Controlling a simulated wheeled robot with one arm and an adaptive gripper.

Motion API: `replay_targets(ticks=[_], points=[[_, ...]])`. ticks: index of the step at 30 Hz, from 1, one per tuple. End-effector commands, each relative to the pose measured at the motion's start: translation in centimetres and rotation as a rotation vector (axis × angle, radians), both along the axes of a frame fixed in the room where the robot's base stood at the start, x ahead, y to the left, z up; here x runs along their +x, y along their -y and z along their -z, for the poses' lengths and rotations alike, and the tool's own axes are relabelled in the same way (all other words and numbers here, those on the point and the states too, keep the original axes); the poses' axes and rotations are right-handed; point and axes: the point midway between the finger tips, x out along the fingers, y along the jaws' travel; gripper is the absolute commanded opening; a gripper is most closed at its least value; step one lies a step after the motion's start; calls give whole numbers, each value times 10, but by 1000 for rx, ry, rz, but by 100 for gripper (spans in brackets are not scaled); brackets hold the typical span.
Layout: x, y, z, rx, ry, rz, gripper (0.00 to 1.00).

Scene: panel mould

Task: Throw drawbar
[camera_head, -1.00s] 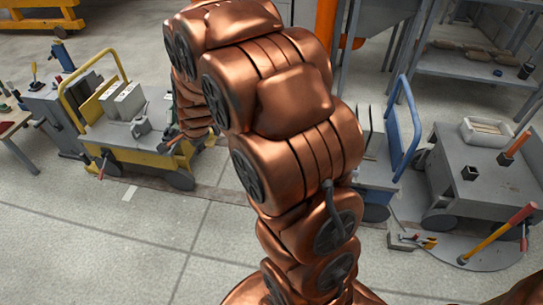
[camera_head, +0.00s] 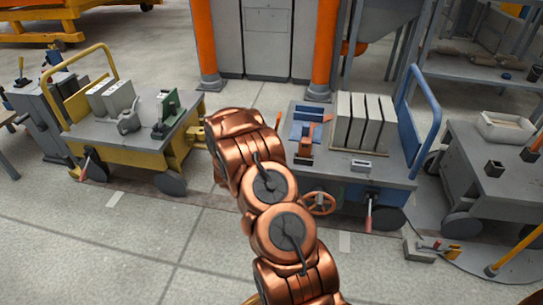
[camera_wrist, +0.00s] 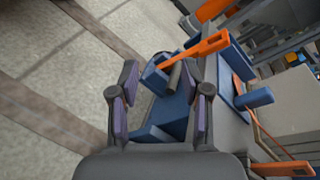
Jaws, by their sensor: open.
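In the wrist view my gripper (camera_wrist: 163,88) is open, with a dark finger on each side. An orange bar (camera_wrist: 196,50) with a slot near its end slants across just beyond the fingertips. A dark grey round peg (camera_wrist: 174,76) and a blue bracket (camera_wrist: 173,118) lie between and below the fingers; I cannot tell whether anything touches. I cannot tell for certain which part is the drawbar. In the head view my gripper is hidden by my arm, which reaches between the yellow cart (camera_head: 128,148) and the blue-handled cart (camera_head: 375,172).
Another grey cart (camera_head: 490,180) stands at right. Orange posts (camera_head: 325,45) stand behind. The floor in front is mostly clear.

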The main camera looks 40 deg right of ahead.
Motion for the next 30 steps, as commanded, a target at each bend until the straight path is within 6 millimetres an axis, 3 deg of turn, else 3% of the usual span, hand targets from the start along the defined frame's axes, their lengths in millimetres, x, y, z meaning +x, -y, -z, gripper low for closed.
replay_targets(ticks=[1, 3, 9, 19, 30], points=[[-7, 12, 32, 5, 54, 38, 48], [-16, 26, 53, 9, 139, 85, 48], [-38, 50, 87, 6, 318, 160, 48], [-49, 60, 98, 2, 406, 186, 48], [-28, 92, 100, 1, 408, 187, 48]])
